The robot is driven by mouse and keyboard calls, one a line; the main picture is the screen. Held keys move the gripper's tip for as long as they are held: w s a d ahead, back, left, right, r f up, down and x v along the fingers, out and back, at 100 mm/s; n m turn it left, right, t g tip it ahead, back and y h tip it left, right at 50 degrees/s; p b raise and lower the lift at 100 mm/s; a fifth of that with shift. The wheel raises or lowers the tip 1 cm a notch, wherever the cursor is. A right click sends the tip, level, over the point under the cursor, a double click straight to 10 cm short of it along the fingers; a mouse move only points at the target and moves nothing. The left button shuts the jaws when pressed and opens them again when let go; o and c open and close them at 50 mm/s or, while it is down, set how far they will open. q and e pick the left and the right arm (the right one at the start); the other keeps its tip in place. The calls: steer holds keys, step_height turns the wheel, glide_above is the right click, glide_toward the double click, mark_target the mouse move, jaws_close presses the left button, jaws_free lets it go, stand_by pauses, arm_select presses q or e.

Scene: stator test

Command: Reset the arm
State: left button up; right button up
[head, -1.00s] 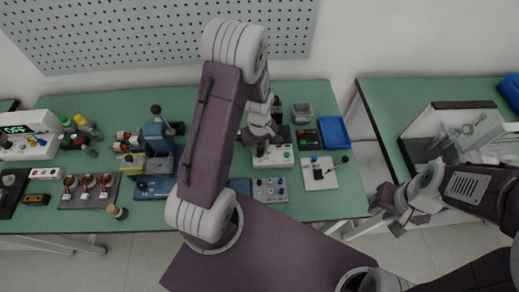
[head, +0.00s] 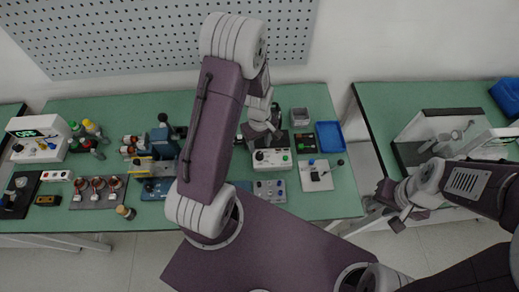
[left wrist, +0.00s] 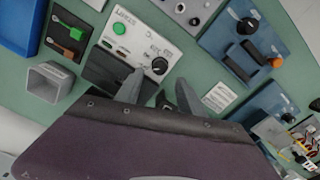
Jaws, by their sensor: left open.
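My left arm reaches over the green bench (head: 330,205) in the head view. Its gripper (head: 258,130) points down just behind the white control box (head: 272,159), partly hidden by my own arm. In the left wrist view the two grey fingers (left wrist: 160,92) stand apart with nothing between them. They are near the white box with a green button and black dial (left wrist: 140,42); contact cannot be told. My right gripper (head: 398,205) hangs at the right, over the gap between the two benches, with nothing visible in it. Its finger opening is unclear.
A blue tray (head: 330,136), a grey open box (head: 299,116) and a white joystick plate (head: 316,175) lie to the right. A blue press (head: 160,145) and coil board (head: 98,192) are left. A clear-walled machine (head: 440,135) stands on the right bench.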

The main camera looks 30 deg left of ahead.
arm_select(q)
steer(key=shift+f, duration=0.1)
stand_by(0.3)
steer(key=shift+w+d+b, duration=0.15)
steer(key=shift+w+b, duration=0.15)
steer(key=shift+b, duration=0.05)
step_height(320, 180, up, 5)
steer(key=w+d+t+b, duration=0.1)
steer(key=w+d+t, duration=0.1)
steer(key=s+d+r+m, duration=0.1)
steer(key=s+r+m, duration=0.1)
steer(key=s+m, duration=0.3)
steer(key=s+d+r+m+b, duration=0.1)
steer(key=s+r+m, duration=0.1)
steer(key=s+m, duration=0.3)
steer(key=shift+s+d+m+g, duration=0.3)
steer(key=shift+s+g, duration=0.1)
steer(key=shift+s, duration=0.05)
steer(key=shift+s+r, duration=0.15)
